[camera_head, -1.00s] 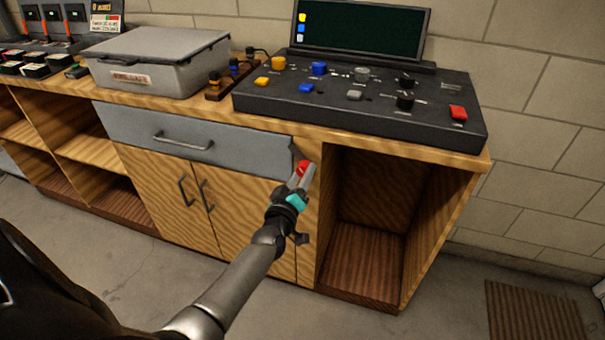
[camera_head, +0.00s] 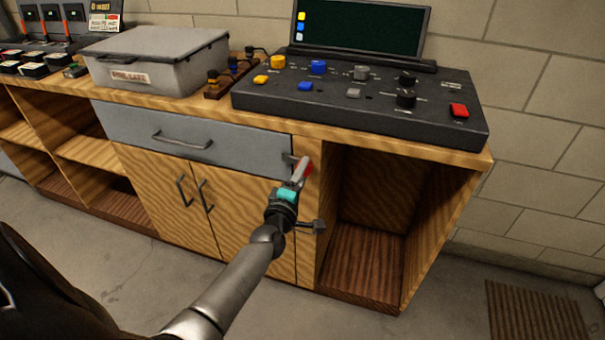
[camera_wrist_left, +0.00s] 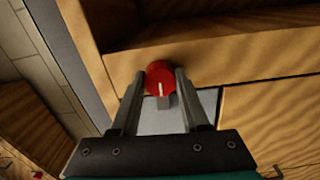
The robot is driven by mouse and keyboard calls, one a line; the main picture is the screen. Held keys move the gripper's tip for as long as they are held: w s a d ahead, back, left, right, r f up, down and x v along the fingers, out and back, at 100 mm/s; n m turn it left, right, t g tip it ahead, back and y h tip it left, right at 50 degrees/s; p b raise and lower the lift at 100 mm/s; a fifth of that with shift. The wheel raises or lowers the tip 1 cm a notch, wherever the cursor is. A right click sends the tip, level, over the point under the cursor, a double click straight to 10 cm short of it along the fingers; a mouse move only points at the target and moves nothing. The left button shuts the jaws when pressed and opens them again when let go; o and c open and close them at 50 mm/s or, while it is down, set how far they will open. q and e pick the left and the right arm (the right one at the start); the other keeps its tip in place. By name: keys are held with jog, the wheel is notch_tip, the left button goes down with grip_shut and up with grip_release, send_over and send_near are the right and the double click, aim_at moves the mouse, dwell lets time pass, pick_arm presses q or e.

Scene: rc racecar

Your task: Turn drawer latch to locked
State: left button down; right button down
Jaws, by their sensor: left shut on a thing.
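The drawer latch has a round red knob (camera_head: 309,168), set on the wooden post just right of the grey drawer (camera_head: 235,149). My left gripper (camera_head: 303,170) is shut on the knob. In the left wrist view the red knob (camera_wrist_left: 160,78), with a white mark on its face, sits between my two finger tips (camera_wrist_left: 160,85). A short grey bar (camera_wrist_left: 164,102) reaches from the knob over the grey drawer front. In the head view a grey latch tab (camera_head: 290,158) shows left of the knob, at the drawer's right end. My fingers partly hide the latch. My right gripper is not in view.
The drawer looks closed, with a bar handle (camera_head: 182,141). Cabinet doors (camera_head: 165,190) lie below, and an open cubby (camera_head: 375,200) is to the right. A dark control panel (camera_head: 360,105) and a grey case (camera_head: 155,65) stand on the bench top.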

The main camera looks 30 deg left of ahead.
pick_arm(q)
jog(key=shift+n, duration=0.5)
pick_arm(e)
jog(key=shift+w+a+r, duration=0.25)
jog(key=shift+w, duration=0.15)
pick_arm(q)
jog(key=shift+c, duration=2)
grip_release()
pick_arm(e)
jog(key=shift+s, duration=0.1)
pick_arm(q)
jog(key=shift+s, duration=0.15)
jog(key=p+v, duration=0.3)
jog(key=v, duration=1.2)
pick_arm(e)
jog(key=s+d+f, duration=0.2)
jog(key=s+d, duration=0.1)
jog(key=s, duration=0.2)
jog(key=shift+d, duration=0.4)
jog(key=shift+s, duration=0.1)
